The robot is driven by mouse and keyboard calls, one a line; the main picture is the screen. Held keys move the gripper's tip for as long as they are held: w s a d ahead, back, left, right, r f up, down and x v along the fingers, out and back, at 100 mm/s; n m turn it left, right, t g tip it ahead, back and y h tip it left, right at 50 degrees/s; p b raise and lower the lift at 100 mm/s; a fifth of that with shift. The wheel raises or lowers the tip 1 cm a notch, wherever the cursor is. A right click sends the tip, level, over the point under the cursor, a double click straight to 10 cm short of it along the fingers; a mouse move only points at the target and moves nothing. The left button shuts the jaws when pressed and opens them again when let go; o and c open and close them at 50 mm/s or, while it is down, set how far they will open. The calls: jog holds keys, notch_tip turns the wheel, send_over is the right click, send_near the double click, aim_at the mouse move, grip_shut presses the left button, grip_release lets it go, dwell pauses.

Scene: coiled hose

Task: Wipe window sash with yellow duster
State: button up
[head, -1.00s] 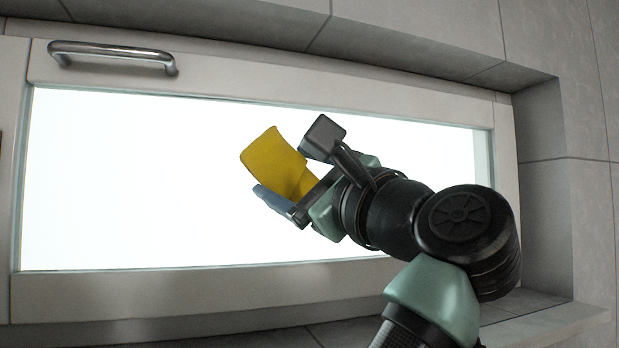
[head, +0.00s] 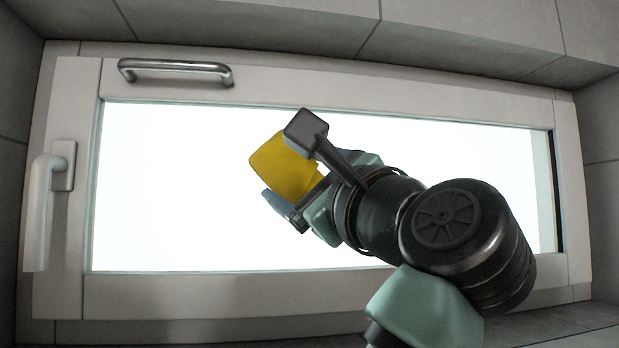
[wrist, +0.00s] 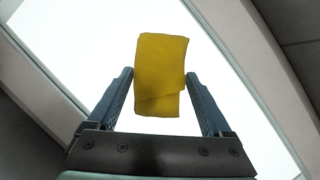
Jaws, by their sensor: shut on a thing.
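The yellow duster (head: 280,168) is a folded cloth that stands out from my gripper (head: 308,180) in front of the bright pane. In the wrist view the duster (wrist: 160,62) sits between the two blue fingers of my gripper (wrist: 159,78), which is shut on it. The window sash (head: 190,293) is a pale frame around the glowing white glass, and it also shows in the wrist view (wrist: 235,40). The duster overlaps the glass in both views. I cannot tell whether it touches. Part of the lower sash rail is hidden behind my arm.
A metal bar handle (head: 176,68) is on the top rail at the left. A pale lever handle (head: 45,195) juts out on the left side of the frame. Grey tiled wall (head: 460,38) surrounds the window recess. The glass left of the duster is clear.

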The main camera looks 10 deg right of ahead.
aim_at(230, 171)
jog(key=shift+a, duration=3.65)
jog(key=shift+d, duration=0.1)
jog(key=s+b, duration=0.2)
jog(key=s, duration=0.4)
jog(key=s, duration=0.3)
jog(key=shift+b, duration=0.3)
